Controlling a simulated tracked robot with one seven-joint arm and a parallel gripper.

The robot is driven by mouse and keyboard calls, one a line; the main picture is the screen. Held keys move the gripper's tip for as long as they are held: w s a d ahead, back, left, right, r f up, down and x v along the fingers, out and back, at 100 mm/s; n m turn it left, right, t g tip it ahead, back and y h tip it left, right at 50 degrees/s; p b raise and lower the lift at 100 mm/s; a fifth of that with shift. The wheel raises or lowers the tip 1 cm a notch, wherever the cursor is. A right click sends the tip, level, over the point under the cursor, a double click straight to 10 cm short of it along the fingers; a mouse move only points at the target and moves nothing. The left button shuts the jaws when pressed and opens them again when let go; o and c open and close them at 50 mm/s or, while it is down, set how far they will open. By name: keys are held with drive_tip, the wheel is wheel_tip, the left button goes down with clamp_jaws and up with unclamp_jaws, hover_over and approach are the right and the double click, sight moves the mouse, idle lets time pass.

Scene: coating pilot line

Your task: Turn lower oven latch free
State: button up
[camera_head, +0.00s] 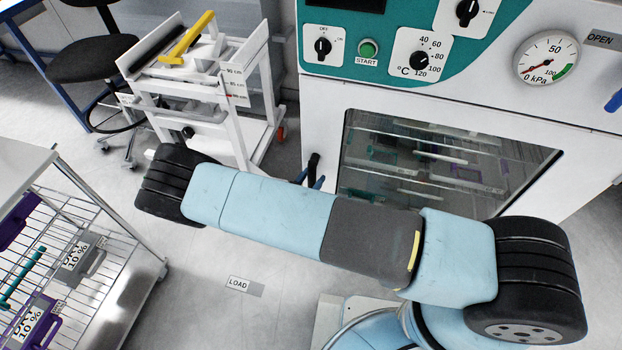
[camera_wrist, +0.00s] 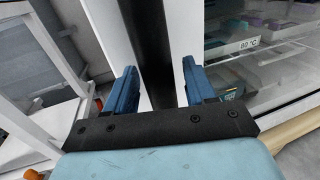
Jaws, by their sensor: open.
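The oven (camera_head: 325,110) has a white front, a teal control panel and a glass window. A black upright bar, apparently the lower latch handle (camera_wrist: 150,45), runs between my fingers in the wrist view. Its dark upper end (camera_head: 313,160) shows in the head view at the lower left of the oven door, left of the window. My gripper (camera_wrist: 159,78) is open, with one blue finger on each side of the bar. Gaps show between the bar and both fingers, so no grip is seen. The bar's lower part is hidden behind the gripper's dark mount. My arm covers much of the head view.
The window (camera_head: 400,160) shows shelves with several items. A white cart (camera_head: 240,75) carrying a yellow-handled tool (camera_head: 187,42) stands left of the oven. A wire rack (camera_head: 95,215) with purple trays is at lower left. A floor patch marked LOAD (camera_head: 240,285) is clear.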

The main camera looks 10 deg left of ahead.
clamp_jaws()
idle(0.5)
